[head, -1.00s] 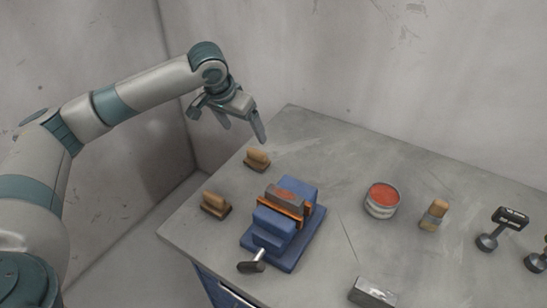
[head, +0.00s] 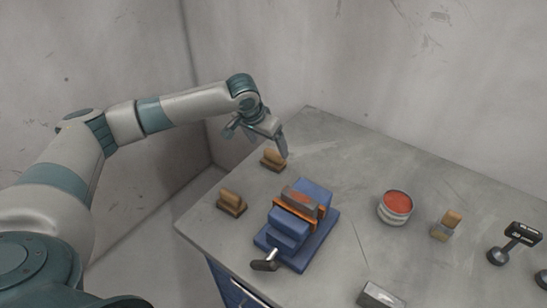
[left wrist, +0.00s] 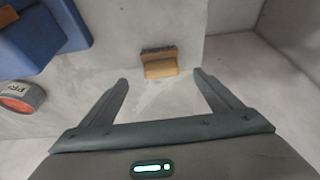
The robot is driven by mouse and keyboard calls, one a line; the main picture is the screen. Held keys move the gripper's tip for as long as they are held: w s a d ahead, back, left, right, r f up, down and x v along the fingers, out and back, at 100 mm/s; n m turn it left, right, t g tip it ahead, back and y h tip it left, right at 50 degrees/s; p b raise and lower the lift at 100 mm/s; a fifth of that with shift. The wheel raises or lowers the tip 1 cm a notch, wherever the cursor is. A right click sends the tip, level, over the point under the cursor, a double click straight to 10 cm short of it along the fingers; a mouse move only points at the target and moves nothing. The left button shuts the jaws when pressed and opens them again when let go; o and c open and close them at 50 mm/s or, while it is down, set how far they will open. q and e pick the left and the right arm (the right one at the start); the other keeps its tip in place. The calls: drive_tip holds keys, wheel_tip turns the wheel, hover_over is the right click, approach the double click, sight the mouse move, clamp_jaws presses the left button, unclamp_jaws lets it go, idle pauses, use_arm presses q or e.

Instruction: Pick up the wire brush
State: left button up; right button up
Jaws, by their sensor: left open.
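Two small brushes with tan wooden handles and dark bases lie at the left of the table: a far brush (head: 273,158) and a near brush (head: 231,203). I cannot tell from their look which is the wire brush. My left gripper (head: 259,138) is open and empty, just above and behind the far brush. In the left wrist view one brush (left wrist: 160,65), with a dark bristle strip along its far side, lies ahead between the open fingertips (left wrist: 160,77), apart from them. My right gripper is not in view.
A blue vise (head: 296,222) with an orange-edged jaw stands right of the brushes. Further right are a red-topped tin (head: 396,205), a wooden-handled block (head: 446,225) and a dark stand (head: 513,241). A grey metal block (head: 380,297) lies in front. Walls (head: 400,70) rise behind the table.

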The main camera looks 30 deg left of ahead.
sight(271, 153)
use_arm(q)
drive_tip(key=p+x, duration=0.1)
drive_tip(key=x, duration=0.2)
drive_tip(key=shift+w+f, duration=0.15)
drive_tip(key=shift+f, duration=0.1)
drive_tip(key=shift+w+f, duration=0.1)
drive_tip(key=shift+f, duration=0.2)
drive_tip(key=shift+w+f+p, duration=0.25)
drive_tip(key=shift+f+p, duration=0.25)
drive_tip(key=shift+p, duration=0.1)
drive_tip(key=p+x, duration=0.1)
drive_tip(key=x, duration=0.2)
drive_tip(key=shift+w+f, duration=0.2)
drive_tip(key=shift+f, duration=0.35)
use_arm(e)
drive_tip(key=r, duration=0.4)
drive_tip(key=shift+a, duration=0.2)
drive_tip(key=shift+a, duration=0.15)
